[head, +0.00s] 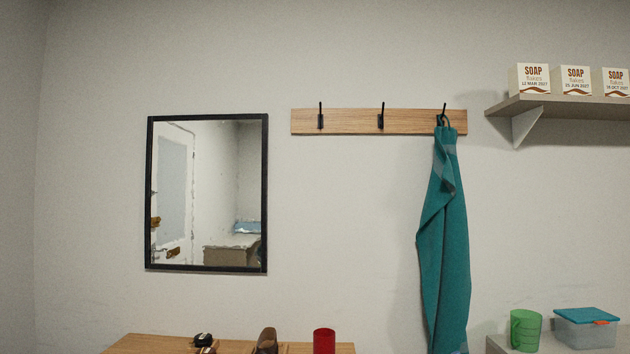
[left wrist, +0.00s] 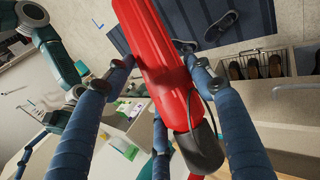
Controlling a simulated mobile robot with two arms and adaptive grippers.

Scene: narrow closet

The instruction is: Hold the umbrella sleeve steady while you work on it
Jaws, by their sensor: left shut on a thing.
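The red ribbed umbrella sleeve (left wrist: 155,40) runs from the top middle downward in the left wrist view. A dark grey end piece (left wrist: 200,150) with a thin dark cord is at its lower end. My left gripper (left wrist: 163,68) has its blue fingers shut on the sleeve, with fingertips on both sides of it. The sleeve's far end is cut off by the frame. Part of my other arm shows at the left of that view; the state of its gripper is unclear. In the head view neither gripper shows.
In the head view, a red cylinder (head: 324,342) and shoes (head: 267,341) are at the bottom on a wooden top (head: 150,344). A teal towel (head: 445,240) hangs from a hook rail (head: 350,122). A green mug (head: 525,330) and lidded box (head: 586,328) stand at right.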

